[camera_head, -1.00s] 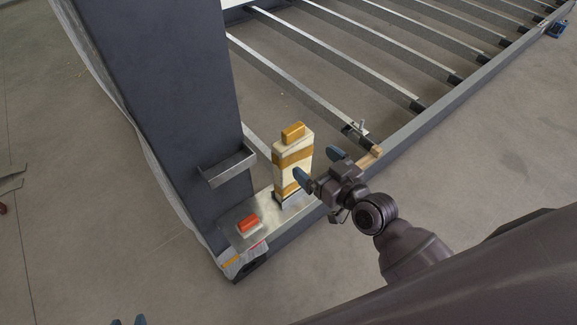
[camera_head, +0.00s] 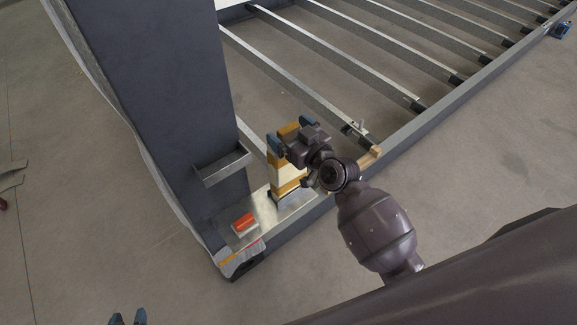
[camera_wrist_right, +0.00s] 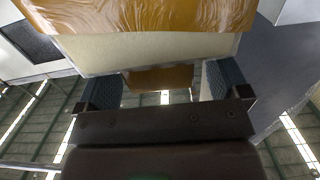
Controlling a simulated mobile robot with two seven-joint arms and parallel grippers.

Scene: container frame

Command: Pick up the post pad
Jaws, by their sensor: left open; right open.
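The post pad appears to be the cream block with orange-brown bands (camera_head: 287,177), upright on a metal plate at the foot of the dark post. Its orange-brown top knob (camera_wrist_right: 158,78) and cream body (camera_wrist_right: 150,48) show in the right wrist view. My right gripper (camera_head: 289,132) is at the top of the pad, open, with one blue fingertip on each side of the knob; contact cannot be told. Its fingers (camera_wrist_right: 163,88) also show spread in the wrist view. The gripper partly hides the pad's upper part. My left gripper (camera_head: 128,318) is open and empty at the bottom edge, far from the pad.
The dark post (camera_head: 150,90) stands left of the pad, with a metal bracket (camera_head: 223,165) on its side. An orange-red block (camera_head: 243,223) lies on the metal plate. A wooden piece (camera_head: 370,156) is on the frame rail (camera_head: 440,110). Open floor lies left.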

